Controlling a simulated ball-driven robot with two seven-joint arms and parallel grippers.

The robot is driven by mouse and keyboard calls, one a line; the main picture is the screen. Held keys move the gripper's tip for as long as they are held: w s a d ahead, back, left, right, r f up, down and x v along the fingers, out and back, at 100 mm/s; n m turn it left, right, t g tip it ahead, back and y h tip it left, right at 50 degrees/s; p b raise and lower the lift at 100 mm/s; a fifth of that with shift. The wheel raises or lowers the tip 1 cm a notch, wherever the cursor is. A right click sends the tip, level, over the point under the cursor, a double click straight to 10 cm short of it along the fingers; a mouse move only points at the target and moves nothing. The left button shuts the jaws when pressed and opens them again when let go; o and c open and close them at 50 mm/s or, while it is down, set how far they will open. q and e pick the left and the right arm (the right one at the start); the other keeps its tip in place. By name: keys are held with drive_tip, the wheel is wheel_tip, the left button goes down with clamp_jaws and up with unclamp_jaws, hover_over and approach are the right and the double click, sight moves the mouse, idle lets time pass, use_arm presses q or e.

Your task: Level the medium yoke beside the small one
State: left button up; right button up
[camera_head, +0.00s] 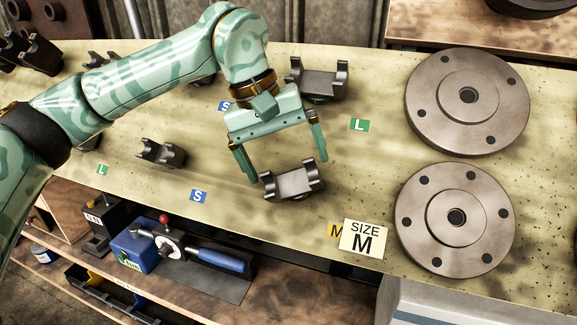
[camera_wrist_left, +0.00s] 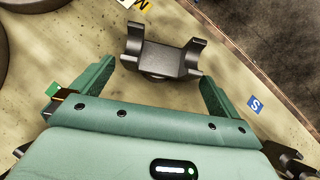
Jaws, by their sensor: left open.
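The medium yoke (camera_head: 292,182), a dark grey U-shaped part with two upright ears, sits on the bench near the yellow M label. It looks slanted in the head view; I cannot tell whether it is level. A smaller dark yoke (camera_head: 160,153) lies to its left, by a blue S label. My left gripper (camera_head: 288,167) is open, its fingers pointing down on either side of the medium yoke without visibly holding it. In the left wrist view the medium yoke (camera_wrist_left: 165,52) lies just beyond the open fingertips (camera_wrist_left: 156,73). My right gripper is not in view.
A large yoke (camera_head: 318,80) stands behind my gripper. Two round flanges (camera_head: 425,100) (camera_head: 416,225) lie at the right. A SIZE M card (camera_head: 363,239) is at the bench's front edge. A blue tool (camera_head: 135,247) sits on the lower shelf. Bench between the two yokes is clear.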

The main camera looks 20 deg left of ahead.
sight(296, 184)
use_arm(q)
drive_tip(key=shift+x, duration=1.2)
drive_tip(key=shift+r, duration=0.15)
drive_tip(key=c, duration=1.9)
